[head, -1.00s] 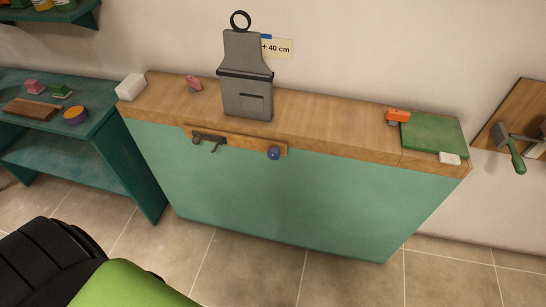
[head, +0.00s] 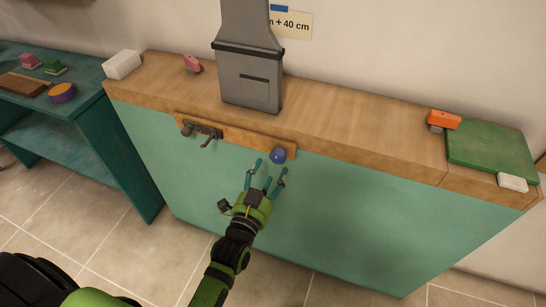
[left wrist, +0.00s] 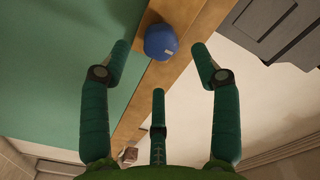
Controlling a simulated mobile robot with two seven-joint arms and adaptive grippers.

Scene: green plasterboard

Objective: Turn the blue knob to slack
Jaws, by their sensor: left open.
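The blue knob (head: 278,154) is mounted near the right end of a wooden strip (head: 230,134) on the front of the green-faced counter. It also shows in the left wrist view (left wrist: 161,42), beyond my fingers, with a small pale mark on it. My left gripper (head: 267,169) is open just below and in front of the knob, its fingers spread and pointing up towards it. In the left wrist view (left wrist: 157,60) the knob lies between the two outer fingertips and apart from them. My right gripper is not in view.
A dark metal lever fitting (head: 203,131) sits at the strip's left end. A grey hopper-like device (head: 250,85) stands on the counter top (head: 350,123) behind the knob. An orange object (head: 443,119) and a green board (head: 490,147) lie at the right. The green front (head: 350,215) is clear.

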